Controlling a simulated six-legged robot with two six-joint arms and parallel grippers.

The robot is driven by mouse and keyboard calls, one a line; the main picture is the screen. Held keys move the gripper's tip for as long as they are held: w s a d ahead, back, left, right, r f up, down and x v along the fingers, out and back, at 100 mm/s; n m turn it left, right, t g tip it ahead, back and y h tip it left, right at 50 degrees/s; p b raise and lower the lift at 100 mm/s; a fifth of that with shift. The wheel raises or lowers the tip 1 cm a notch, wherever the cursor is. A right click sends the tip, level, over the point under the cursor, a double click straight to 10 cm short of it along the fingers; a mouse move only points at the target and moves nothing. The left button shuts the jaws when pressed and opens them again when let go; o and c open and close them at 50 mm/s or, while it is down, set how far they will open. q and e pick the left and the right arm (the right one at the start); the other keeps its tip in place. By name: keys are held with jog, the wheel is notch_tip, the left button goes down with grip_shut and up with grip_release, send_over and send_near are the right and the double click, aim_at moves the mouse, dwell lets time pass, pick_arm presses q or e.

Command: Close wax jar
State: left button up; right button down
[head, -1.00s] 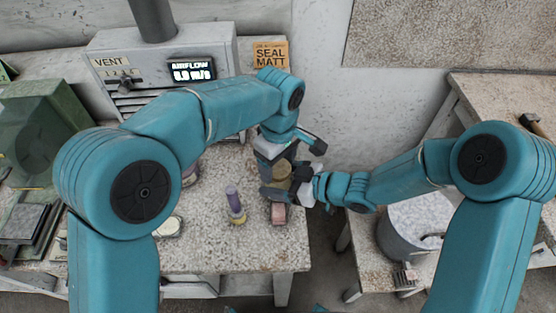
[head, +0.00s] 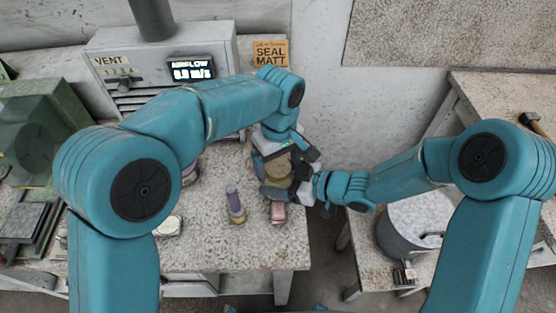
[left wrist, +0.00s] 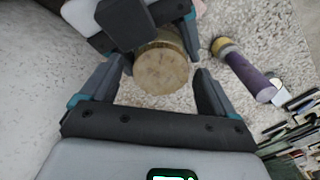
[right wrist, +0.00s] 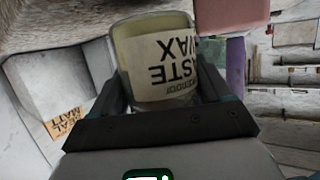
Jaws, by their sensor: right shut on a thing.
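The wax jar (right wrist: 165,65) is clear glass with yellowish contents and a cream paste wax label, upside down in the right wrist view. My right gripper (right wrist: 160,85) is shut on its sides. In the head view the jar (head: 277,169) is held over the bench's right edge, partly covered by both grippers. In the left wrist view its round tan end (left wrist: 162,70) faces me; I cannot tell whether this is a lid or wax. My left gripper (left wrist: 160,85) is open, with its fingers apart on either side of that end and gaps visible.
A purple cylinder with a brass-coloured base (head: 235,203) and a pink block (head: 278,212) stand on the speckled bench (head: 215,255). A small pale round tin (head: 168,226) sits to the left. The vent box (head: 170,65) stands behind. A grey drum (head: 412,225) stands right.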

pick_arm(q)
jog(key=shift+r, duration=2.25)
jog(key=shift+r, duration=0.1)
jog(key=shift+c, duration=0.5)
notch_tip(320, 180, up, 3)
jog(key=n, duration=0.3)
jog(key=shift+r, duration=0.15)
jog(key=shift+f, duration=4.05)
